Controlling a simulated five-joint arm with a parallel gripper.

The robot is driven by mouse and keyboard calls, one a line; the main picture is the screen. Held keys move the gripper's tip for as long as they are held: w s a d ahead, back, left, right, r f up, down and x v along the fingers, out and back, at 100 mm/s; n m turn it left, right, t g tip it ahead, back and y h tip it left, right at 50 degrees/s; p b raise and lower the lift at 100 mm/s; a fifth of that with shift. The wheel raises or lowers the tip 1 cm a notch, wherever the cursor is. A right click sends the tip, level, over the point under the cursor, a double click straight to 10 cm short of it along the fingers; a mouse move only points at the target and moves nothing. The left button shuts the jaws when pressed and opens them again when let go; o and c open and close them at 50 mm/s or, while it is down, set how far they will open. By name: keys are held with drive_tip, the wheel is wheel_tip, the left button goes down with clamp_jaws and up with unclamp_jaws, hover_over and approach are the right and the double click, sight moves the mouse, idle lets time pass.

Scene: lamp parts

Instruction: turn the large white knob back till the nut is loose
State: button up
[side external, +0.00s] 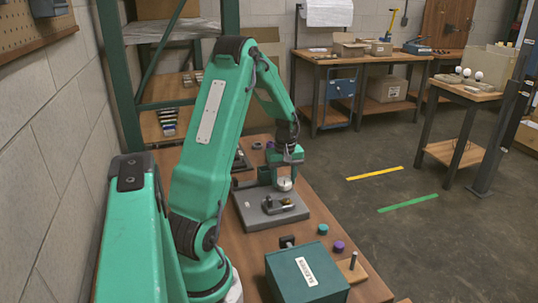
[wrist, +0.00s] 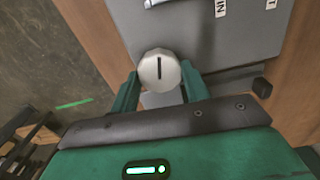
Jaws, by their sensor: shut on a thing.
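The large white knob (wrist: 160,71) is round with a dark line on its face, which stands nearly upright in the wrist view. In the side view the knob (side external: 284,184) shows just under my gripper, above the grey plate (side external: 247,217). My gripper (wrist: 158,84) has its two green fingers on either side of the knob and is shut on it. In the side view my gripper (side external: 283,176) points down at the knob from above. The nut cannot be made out in either view.
A small fitting (side external: 280,205) sits on the grey plate close in front of the knob. A green box (side external: 305,275) with a white label stands nearer on the bench. Teal (side external: 323,229) and purple (side external: 339,246) caps lie to the right. The wall is close on the left.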

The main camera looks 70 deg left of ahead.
sight(284, 181)
drive_tip(key=shift+r, duration=0.1)
drive_tip(key=o, duration=1)
drive_tip(key=shift+r, duration=3.85)
